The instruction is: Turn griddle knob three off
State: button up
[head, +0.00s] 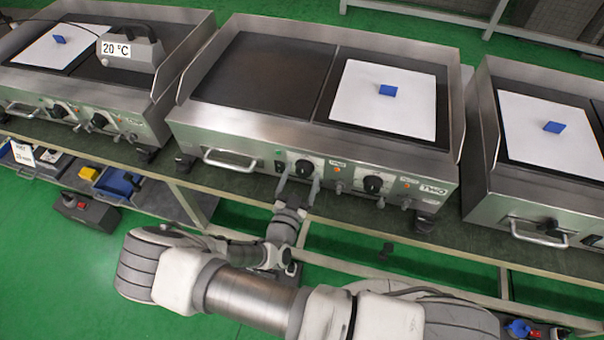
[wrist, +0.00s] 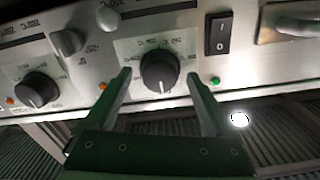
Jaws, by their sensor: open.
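A round black knob (head: 304,168) sits on the left part of the middle griddle's front panel. The same knob (wrist: 159,71) is in the middle of the wrist view, with a pale pointer mark toward the bottom of the picture. No number three is legible on it. My gripper (wrist: 158,75) is open, with one fingertip on each side of this knob and a visible gap on both sides. In the head view my gripper (head: 298,184) is at the panel just below the knob. The middle griddle (head: 260,75) carries a label reading "TWO".
A second black knob (head: 373,184) is on the same panel to the right; it also shows in the wrist view (wrist: 37,89). A rocker switch (wrist: 218,34) is near the gripper. A drawer handle (head: 230,158) sticks out left. Other griddles stand on both sides.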

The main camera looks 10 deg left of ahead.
jog(key=s+a, duration=0.2)
jog(key=s, duration=1.4)
jog(key=shift+s+a, duration=0.15)
jog(key=shift+s, duration=0.25)
